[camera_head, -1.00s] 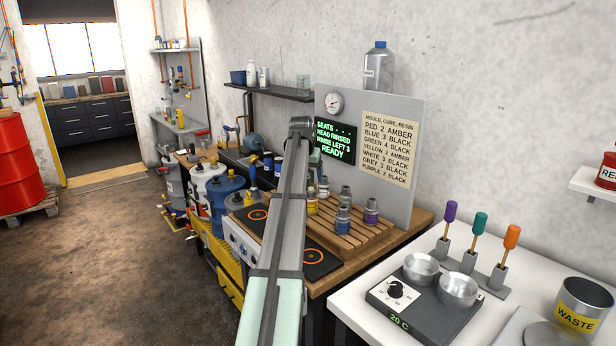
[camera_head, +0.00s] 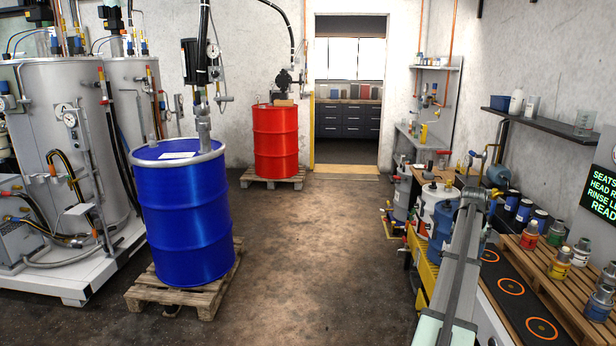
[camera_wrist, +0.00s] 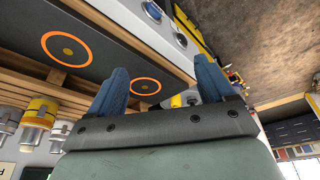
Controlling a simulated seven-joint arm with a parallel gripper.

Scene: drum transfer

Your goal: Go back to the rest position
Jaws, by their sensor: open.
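My gripper (camera_wrist: 160,88) shows in the wrist view with two blue fingers spread apart and nothing between them. Past the fingers are the edge of the bench and a dark plate (camera_wrist: 85,45) with orange rings. In the head view my arm reaches from the bottom right toward the bench, and the gripper itself cannot be made out there. The dark ringed plate also shows in the head view (camera_head: 512,318), to the right of my arm.
Several small coloured-band bottles stand on a slatted wooden rack (camera_head: 534,262). White and blue containers (camera_head: 441,222) stand left of my arm. A blue drum (camera_head: 187,220) and a red drum (camera_head: 275,145) stand on pallets. The floor (camera_head: 320,260) between is clear.

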